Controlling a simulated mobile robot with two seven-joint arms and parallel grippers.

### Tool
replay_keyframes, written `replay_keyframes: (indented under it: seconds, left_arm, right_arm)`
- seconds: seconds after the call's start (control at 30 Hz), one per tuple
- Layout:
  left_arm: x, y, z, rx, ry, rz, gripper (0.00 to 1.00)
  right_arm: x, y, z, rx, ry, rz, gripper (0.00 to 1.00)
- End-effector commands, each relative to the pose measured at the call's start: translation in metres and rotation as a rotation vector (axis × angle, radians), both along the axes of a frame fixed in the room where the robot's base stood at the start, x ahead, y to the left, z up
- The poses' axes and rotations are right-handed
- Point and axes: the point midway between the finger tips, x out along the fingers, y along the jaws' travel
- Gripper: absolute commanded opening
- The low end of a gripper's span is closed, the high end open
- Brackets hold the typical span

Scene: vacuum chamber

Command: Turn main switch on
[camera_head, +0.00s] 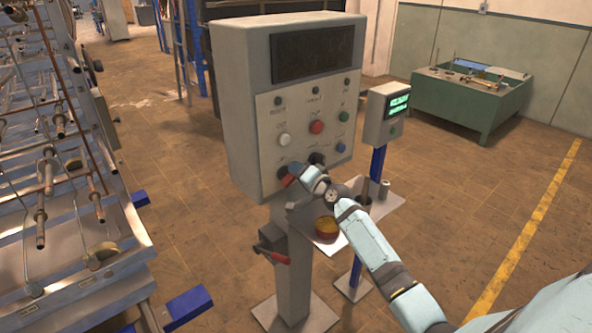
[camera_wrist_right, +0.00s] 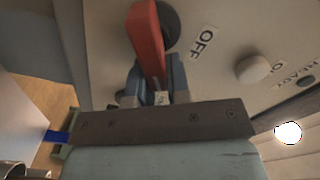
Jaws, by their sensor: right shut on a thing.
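The main switch, a red lever on a round dark base, shows in the wrist view (camera_wrist_right: 146,38) beside an "OFF" label (camera_wrist_right: 204,46). In the head view a small bit of red (camera_head: 289,181) shows at the lower left of the control box (camera_head: 262,140), mostly hidden by my gripper. My right gripper (camera_head: 293,175) is at the panel's lower edge; in the wrist view its fingers (camera_wrist_right: 152,88) are shut around the lever's near end. My left gripper is not in view.
The box face has a red button (camera_head: 317,127), a white button (camera_head: 285,140) and a blue knob (camera_head: 340,147). A smaller display post (camera_head: 387,115) and a tray (camera_head: 385,206) stand to the right. A metal rack (camera_head: 60,200) fills the left. Floor is clear at right.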

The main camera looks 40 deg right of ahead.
Motion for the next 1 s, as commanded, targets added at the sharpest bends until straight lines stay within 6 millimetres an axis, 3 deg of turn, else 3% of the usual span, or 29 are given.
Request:
replay_keyframes:
  seconds: [0.5, 1.0]
  left_arm:
    - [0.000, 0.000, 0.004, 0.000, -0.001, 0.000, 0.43]
    - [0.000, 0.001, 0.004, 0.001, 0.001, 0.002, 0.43]
  right_arm:
    - [0.000, -0.004, -0.012, 0.416, 0.033, 0.000, 0.00]
    - [0.000, -0.004, -0.016, 0.550, 0.043, 0.000, 0.00]
